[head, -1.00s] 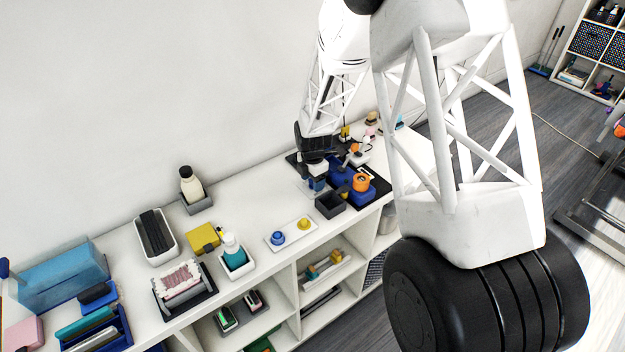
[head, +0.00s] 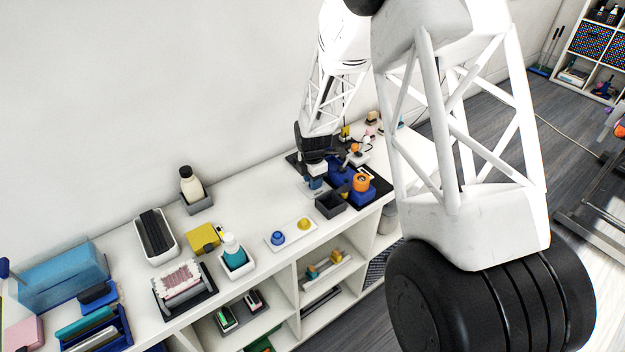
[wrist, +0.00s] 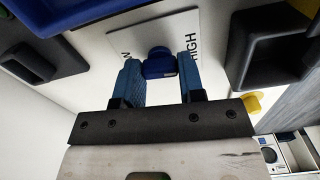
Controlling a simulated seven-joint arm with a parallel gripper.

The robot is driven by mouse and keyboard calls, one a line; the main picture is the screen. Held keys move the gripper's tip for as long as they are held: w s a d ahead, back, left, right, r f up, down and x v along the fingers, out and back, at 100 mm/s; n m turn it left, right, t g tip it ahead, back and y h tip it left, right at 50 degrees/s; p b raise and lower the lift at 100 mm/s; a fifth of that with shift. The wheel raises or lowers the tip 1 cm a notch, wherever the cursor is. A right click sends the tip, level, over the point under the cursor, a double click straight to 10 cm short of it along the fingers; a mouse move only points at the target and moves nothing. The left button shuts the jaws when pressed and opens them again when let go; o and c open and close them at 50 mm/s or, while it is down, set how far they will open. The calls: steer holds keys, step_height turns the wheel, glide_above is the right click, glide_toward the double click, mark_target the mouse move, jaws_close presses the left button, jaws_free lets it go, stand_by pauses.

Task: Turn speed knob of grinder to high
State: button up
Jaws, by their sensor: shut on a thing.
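The blue speed knob (wrist: 160,64) shows in the wrist view against a white label plate (wrist: 150,27). The plate reads HIGH to the knob's right; to its left only the end of a word shows. My gripper (wrist: 160,78) has its two blue fingers on either side of the knob, shut on it. The knob's pointer direction is not clear. In the head view my gripper (head: 316,182) is at the blue grinder equipment (head: 342,172) at the bench's far end. The knob is hidden there.
A dark grey open bin (head: 330,204) stands just in front of my gripper; a dark grey container also shows in the wrist view (wrist: 238,55). An orange-topped blue item (head: 361,184) is close by on the right.

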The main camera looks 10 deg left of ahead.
steer(key=m, duration=0.4)
steer(key=shift+m, duration=0.3)
steer(key=m, duration=0.4)
steer(key=shift+m, duration=0.3)
steer(key=m, duration=0.4)
steer(key=shift+m, duration=0.3)
steer(key=m, duration=0.4)
steer(key=shift+m, duration=0.3)
steer(key=m, duration=1.2)
steer(key=shift+m, duration=0.3)
steer(key=m, duration=0.4)
